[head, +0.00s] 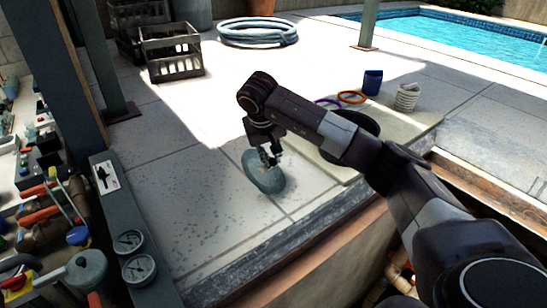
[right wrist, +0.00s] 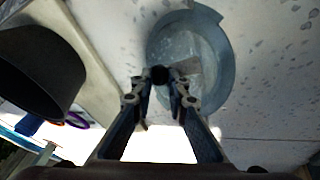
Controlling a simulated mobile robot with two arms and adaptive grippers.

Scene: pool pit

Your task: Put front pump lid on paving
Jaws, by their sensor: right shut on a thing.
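The front pump lid (head: 259,180) is a grey-blue round disc, tilted on edge just above or against the pale paving (head: 190,205). I cannot tell whether its lower edge touches. My right gripper (head: 267,157) is shut on the lid near its middle and comes down from above. In the right wrist view the lid (right wrist: 218,45) sits beyond the fingertips of my right gripper (right wrist: 160,78), which close on a small dark part at its centre. My left gripper is not in view.
A stone edge (head: 320,222) drops into the pit in front. Gauges (head: 138,268) and tools are left. Paving around the lid is clear.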

